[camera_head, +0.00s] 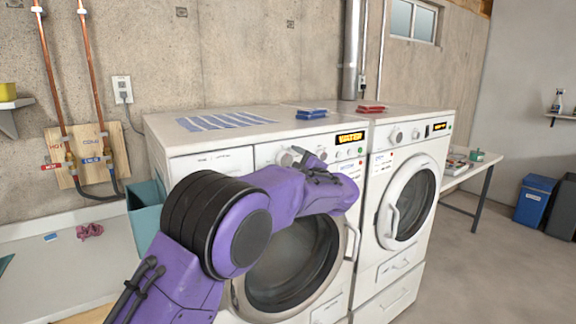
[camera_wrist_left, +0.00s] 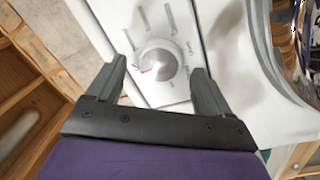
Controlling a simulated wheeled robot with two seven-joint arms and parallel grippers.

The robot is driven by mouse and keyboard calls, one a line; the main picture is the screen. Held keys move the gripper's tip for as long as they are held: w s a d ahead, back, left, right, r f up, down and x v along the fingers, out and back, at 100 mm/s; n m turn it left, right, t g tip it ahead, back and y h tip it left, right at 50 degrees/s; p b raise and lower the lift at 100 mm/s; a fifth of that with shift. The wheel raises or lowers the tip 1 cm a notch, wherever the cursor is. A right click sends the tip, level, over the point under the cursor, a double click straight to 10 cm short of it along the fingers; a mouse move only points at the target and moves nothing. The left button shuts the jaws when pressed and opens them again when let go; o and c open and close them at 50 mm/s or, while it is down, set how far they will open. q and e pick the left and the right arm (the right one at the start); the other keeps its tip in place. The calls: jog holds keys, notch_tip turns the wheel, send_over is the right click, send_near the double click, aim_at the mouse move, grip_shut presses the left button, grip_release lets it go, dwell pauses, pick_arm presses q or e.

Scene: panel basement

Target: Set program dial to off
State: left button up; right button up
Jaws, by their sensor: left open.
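The white program dial (camera_wrist_left: 160,66) is round, with a red mark on its left side and printed ticks and labels around it. In the left wrist view it sits between the two fingers of my left gripper (camera_wrist_left: 157,72), which is open; gaps show on both sides. In the head view my purple left arm reaches across the front of the left washer (camera_head: 210,162), and my left gripper (camera_head: 312,164) is at its control panel. A knob (camera_head: 285,158) shows just left of the fingers; I cannot tell whether it is the same dial. My right gripper is out of view.
The left washer's lit display (camera_head: 350,138) is right of the gripper, and its round door (camera_head: 295,262) is below. A second machine (camera_head: 405,200) stands at right. A blue item (camera_head: 311,114) and a red item (camera_head: 371,109) lie on top.

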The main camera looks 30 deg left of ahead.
pick_arm(q)
jog(key=b+v, duration=0.2)
jog(key=v, duration=0.7)
jog(key=shift+b, duration=0.3)
notch_tip(320, 180, down, 17)
jog(key=m+t+h, duration=0.5)
jog(key=m+t, duration=0.1)
jog(key=m, duration=0.3)
jog(key=s+d+f+m+g+h, duration=0.1)
jog(key=s+f+m+h, duration=0.3)
jog(key=f, duration=0.7)
jog(key=s+d+f+m+g+h, duration=0.1)
jog(key=s+f, duration=0.4)
jog(key=f, duration=0.5)
jog(key=s+f+m+g+h, duration=0.1)
jog(key=s+f+g, duration=0.2)
jog(key=s+f, duration=0.3)
jog(key=s+f+m+g+h, duration=0.1)
jog(key=s+f+g, duration=0.2)
jog(key=s, duration=1.3)
jog(key=s+f+m+g+h, duration=0.1)
jog(key=s+f+g, duration=0.2)
jog(key=s+f, duration=0.7)
jog(key=shift+s+d, duration=0.4)
jog(key=shift+s, duration=0.25)
